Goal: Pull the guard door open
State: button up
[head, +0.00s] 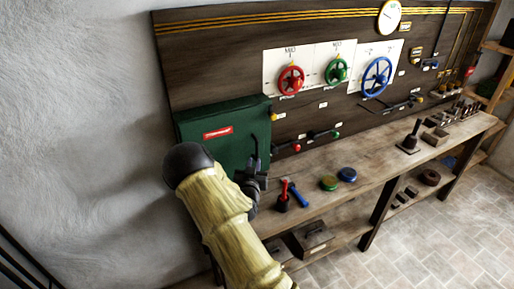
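The guard door appears to be the front of a dark green box (226,151) with a red label, fixed at the left end of the wooden wall panel. It looks closed. My gripper (256,150) is at the right part of the green front, its dark fingers pointing up. A dark handle seems to be there, but it blends with the fingers. I cannot tell whether they touch it or are shut. My arm hides the lower left of the box.
A workbench (372,181) runs right from the box. Near my gripper stand a red-handled and a blue-handled lever (298,194). Red (291,79), green (337,71) and blue (377,77) wheels are on the panel. A white wall (80,130) is at left; tiled floor (440,235) is clear.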

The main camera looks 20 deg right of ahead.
aim_at(257, 151)
jog(key=p+x, duration=0.2)
jog(key=x, duration=0.7)
grip_shut()
